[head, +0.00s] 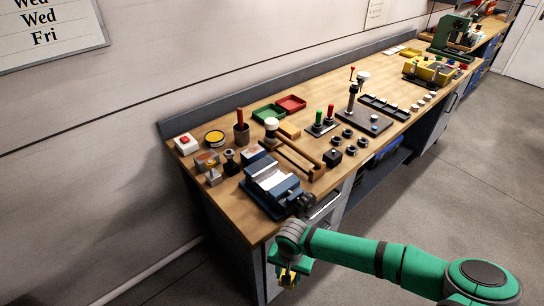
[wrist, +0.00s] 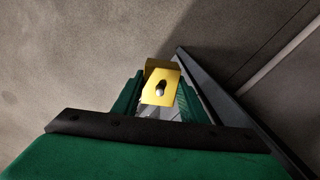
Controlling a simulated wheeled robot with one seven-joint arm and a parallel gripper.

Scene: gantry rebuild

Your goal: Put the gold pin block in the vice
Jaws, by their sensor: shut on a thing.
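The gold pin block (wrist: 152,96) is a small gold block with a dark-centred, grey pin on its face, seen in the wrist view. My gripper (wrist: 160,92) is shut on it, with a green finger on each side. In the head view the gold block (head: 287,280) shows small in my gripper (head: 289,277), which hangs off the bench's near end, over the floor side. The blue vice (head: 270,182) with pale metal jaws stands on the near part of the bench, above and left of my gripper. Whether its jaws hold anything is hard to tell.
The wooden bench (head: 222,192) carries many items. Left of the vice stand small knob-topped pieces (head: 230,160) and a red button box (head: 186,144). A wooden mallet (head: 300,158) lies behind the vice. The bench's near edge lies between my gripper and the vice.

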